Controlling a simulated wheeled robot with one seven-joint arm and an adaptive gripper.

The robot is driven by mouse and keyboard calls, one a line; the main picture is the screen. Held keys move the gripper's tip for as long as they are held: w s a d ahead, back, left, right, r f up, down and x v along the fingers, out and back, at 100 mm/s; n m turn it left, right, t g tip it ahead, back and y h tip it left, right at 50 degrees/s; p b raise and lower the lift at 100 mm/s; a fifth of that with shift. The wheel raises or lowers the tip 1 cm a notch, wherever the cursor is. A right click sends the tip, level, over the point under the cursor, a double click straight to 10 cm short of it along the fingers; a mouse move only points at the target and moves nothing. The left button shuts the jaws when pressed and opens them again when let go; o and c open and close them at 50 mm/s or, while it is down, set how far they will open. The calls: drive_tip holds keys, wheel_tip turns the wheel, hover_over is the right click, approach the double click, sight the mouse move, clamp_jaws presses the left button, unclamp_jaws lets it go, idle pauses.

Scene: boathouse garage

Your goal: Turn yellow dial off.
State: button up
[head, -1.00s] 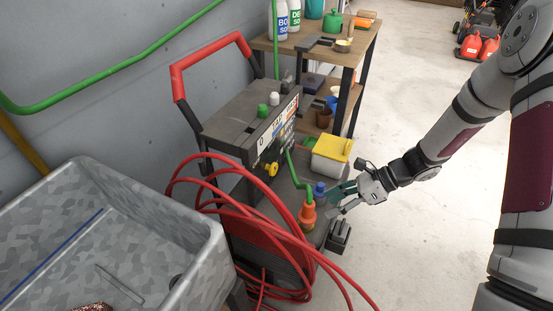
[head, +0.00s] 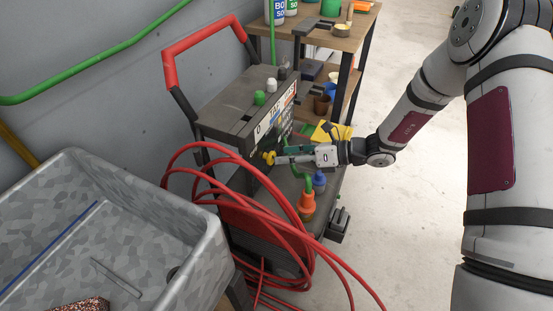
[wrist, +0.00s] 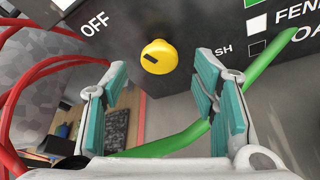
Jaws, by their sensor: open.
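The dial also shows in the head view (head: 268,158), at the tips of my gripper (head: 277,160). My gripper (wrist: 160,92) is open, its teal-padded fingers on either side below the dial in the wrist view. Nothing is between the fingers, and I see no contact with the dial.
Red hose loops (head: 215,165) hang left of the dial. A green hose (wrist: 270,80) passes behind the right finger. Orange (head: 306,204) and blue (head: 319,180) fittings stand below my gripper. A grey sink (head: 190,215) is at lower left, and a wooden shelf (head: 345,42) behind.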

sight(269, 157)
drive_tip(key=shift+b+x, duration=0.3)
drive_tip(key=shift+x, duration=1.6)
drive_tip(key=shift+d, duration=0.1)
drive_tip(key=c, duration=1.2)
